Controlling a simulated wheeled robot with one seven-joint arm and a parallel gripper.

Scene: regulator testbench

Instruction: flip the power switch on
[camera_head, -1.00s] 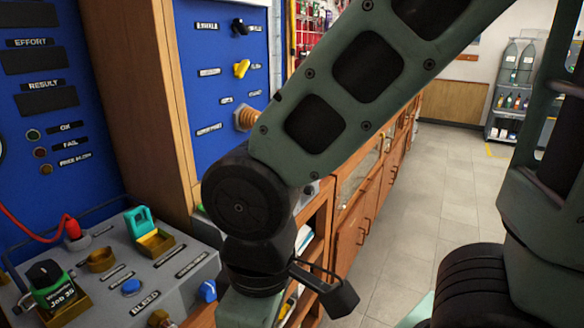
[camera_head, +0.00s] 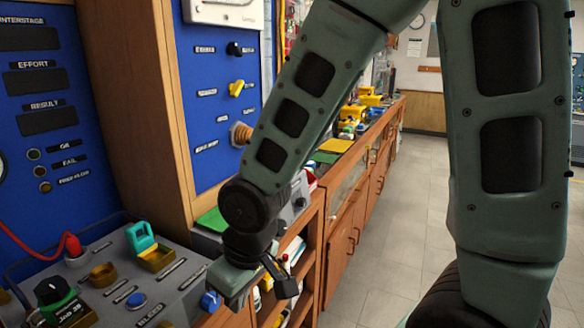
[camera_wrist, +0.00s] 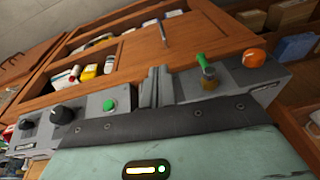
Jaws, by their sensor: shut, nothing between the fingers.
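No readable label marks the power switch. In the wrist view, a green-tipped lever (camera_wrist: 205,66) on a brass base stands on a grey console (camera_wrist: 266,78), right of my fingers. My gripper (camera_wrist: 156,84) is shut and empty, with its fingers in front of the console. I cannot tell whether they touch it. The blue wall panel carries a black switch (camera_head: 235,48) and a yellow switch (camera_head: 237,88).
In the wrist view, the console also has an orange knob (camera_wrist: 254,57), a green button (camera_wrist: 110,105) and a black knob (camera_wrist: 62,115). The head view shows a grey bench panel (camera_head: 185,262) with a blue button (camera_head: 136,299), and wooden cabinets (camera_head: 345,215). Floor is clear at right.

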